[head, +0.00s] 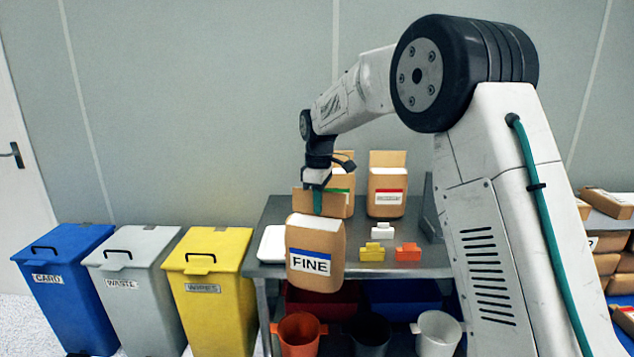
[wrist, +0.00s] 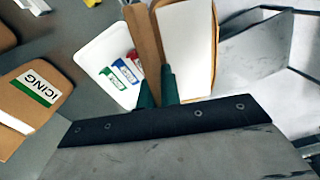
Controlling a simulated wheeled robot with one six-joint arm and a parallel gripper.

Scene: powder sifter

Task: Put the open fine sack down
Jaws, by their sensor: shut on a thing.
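The fine sack (head: 315,265) is a brown paper sack with a blue-striped FINE label. Its top is open, with a raised back flap and pale contents showing. My gripper (head: 318,203) is shut on that flap from above. The sack hangs slightly tilted at the front left of the metal table (head: 428,262), overlapping its front edge in the head view; I cannot tell whether it touches the table. In the wrist view the green fingertips (wrist: 157,88) pinch the flap, and the sack's white inside (wrist: 187,50) shows beside them.
A white tray (head: 270,246) with coloured labels (wrist: 123,72) lies beside the held sack. The icing sack (wrist: 32,102) and a red-labelled sack (head: 387,190) stand behind. White, yellow (head: 372,252) and orange pieces lie to the right. Bins (head: 207,285) stand left; cups (head: 299,333) are below.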

